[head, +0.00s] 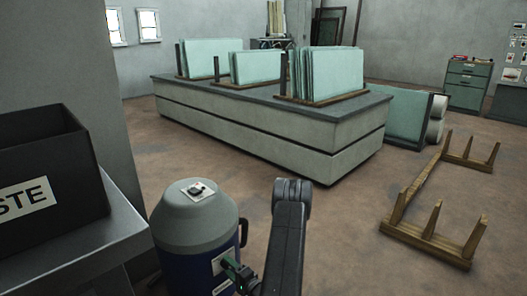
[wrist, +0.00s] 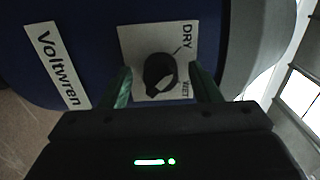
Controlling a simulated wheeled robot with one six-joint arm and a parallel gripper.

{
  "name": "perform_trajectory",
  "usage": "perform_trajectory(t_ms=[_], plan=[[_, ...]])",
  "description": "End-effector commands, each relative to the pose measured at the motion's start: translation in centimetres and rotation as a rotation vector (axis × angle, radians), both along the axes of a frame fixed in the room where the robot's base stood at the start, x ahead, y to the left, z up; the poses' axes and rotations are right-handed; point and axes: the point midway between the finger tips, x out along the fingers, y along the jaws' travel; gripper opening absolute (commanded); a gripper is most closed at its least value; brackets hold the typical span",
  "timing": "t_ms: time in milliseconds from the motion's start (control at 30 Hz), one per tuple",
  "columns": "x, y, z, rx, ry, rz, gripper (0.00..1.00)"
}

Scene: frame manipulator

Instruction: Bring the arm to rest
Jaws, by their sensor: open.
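My gripper (head: 229,264) is in front of the blue and grey canister (head: 196,236), close to the white label on its side. In the wrist view my gripper (wrist: 161,70) is open, with one green finger on each side of a dark knob (wrist: 158,72). Gaps show between the fingers and the knob. The knob sits on a white plate (wrist: 125,40) marked DRY and WET. I cannot tell for sure which word it points to. My arm rises in the lower middle of the head view, bent at its top joint.
A black bin (head: 45,165) stands on a metal table (head: 110,245) at left. A long counter (head: 235,118) with pale green panels (head: 325,72) stands behind. A wooden frame (head: 425,205) with upright prongs lies on the floor at right. Floor between counter and frame is clear.

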Motion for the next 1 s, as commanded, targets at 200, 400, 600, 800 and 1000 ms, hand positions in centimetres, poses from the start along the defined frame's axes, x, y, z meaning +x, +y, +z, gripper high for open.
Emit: perform_trajectory(t_ms=[200,400,600,800,1000], plan=[[0.0,0.0,0.0,0.000,0.000,0.000,0.56],[-0.6,-0.8,0.1,0.000,0.003,-0.003,0.56],[-2.9,-3.2,0.2,-0.001,0.003,-0.005,0.56],[-5.5,-5.7,0.2,0.000,0.004,-0.004,0.56],[-7.8,-8.0,0.1,0.000,0.003,-0.005,0.56]])
